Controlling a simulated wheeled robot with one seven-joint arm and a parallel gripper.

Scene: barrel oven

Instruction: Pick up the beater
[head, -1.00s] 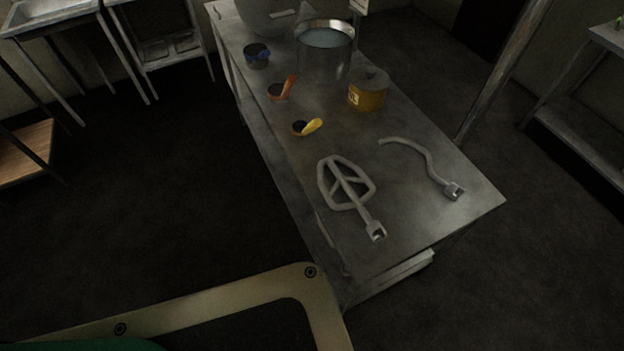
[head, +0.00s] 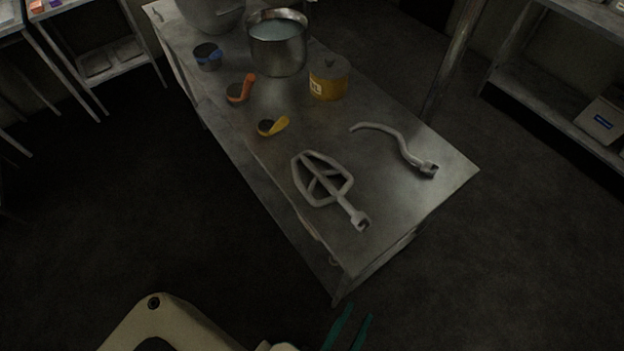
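The beater (head: 327,182) is a flat grey paddle with an open frame and a short shaft ending in a square socket. It lies flat near the front end of the metal table (head: 395,200), its socket toward the near edge. My gripper (head: 352,318) shows at the bottom edge of the head view as two green fingers. They are apart with a gap between them and nothing in it. The gripper is below the table's near corner in the picture, clear of the beater. The rest of the gripper is cut off by the frame.
A curved dough hook (head: 402,149) lies right of the beater. Behind are yellow (head: 272,126), orange (head: 241,90) and blue (head: 208,57) scoops or cups, a yellow tin (head: 328,78), a metal pot (head: 278,45) and a large bowl (head: 212,14). Dark floor left of the table is clear.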

